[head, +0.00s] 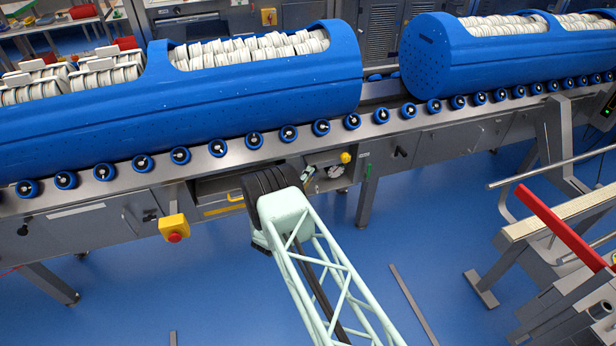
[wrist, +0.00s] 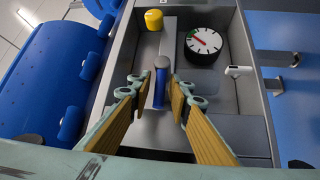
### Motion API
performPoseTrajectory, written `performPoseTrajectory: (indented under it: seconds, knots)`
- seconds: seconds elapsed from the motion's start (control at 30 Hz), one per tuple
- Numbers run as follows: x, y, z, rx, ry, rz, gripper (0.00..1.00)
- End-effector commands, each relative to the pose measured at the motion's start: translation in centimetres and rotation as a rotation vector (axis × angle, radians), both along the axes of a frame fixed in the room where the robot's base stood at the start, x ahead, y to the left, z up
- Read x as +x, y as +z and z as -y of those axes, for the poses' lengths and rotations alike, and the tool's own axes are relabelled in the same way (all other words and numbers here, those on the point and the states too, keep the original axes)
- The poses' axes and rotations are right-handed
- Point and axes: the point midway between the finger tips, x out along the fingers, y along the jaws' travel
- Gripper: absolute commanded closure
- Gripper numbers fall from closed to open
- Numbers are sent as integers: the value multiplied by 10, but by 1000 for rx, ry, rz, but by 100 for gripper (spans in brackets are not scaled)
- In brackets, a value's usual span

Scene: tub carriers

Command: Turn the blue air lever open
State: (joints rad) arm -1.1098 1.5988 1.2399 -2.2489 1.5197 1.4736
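The blue air lever (wrist: 159,92), with a blue body and a grey rounded end, shows in the middle of the wrist view, in a grey recessed panel. My gripper (wrist: 156,98) is open. Its two fingers, with ribbed yellow-brown pads, stand on either side of the lever. The right finger is closer to it than the left. I cannot tell whether either touches. In the head view my arm reaches to the recess under the roller rail, and I cannot make out the lever or my fingers there.
A round gauge (wrist: 205,43), a yellow knob (wrist: 153,20) and a small white handle (wrist: 238,71) sit near the lever. In the head view, blue tubs (head: 260,85) lie above the rollers, and a yellow box with a red button (head: 174,228) hangs left of my arm.

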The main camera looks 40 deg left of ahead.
Motion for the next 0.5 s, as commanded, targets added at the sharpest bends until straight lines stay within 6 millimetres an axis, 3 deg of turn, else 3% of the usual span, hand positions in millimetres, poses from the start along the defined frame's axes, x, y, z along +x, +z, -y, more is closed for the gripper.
performPoseTrajectory:
  seconds: [0.2, 0.5]
  knots:
    - [0, 0, 0, 0, 0, 0, 100]
    - [-1, 1, 0, 4, -1, -5, 100]
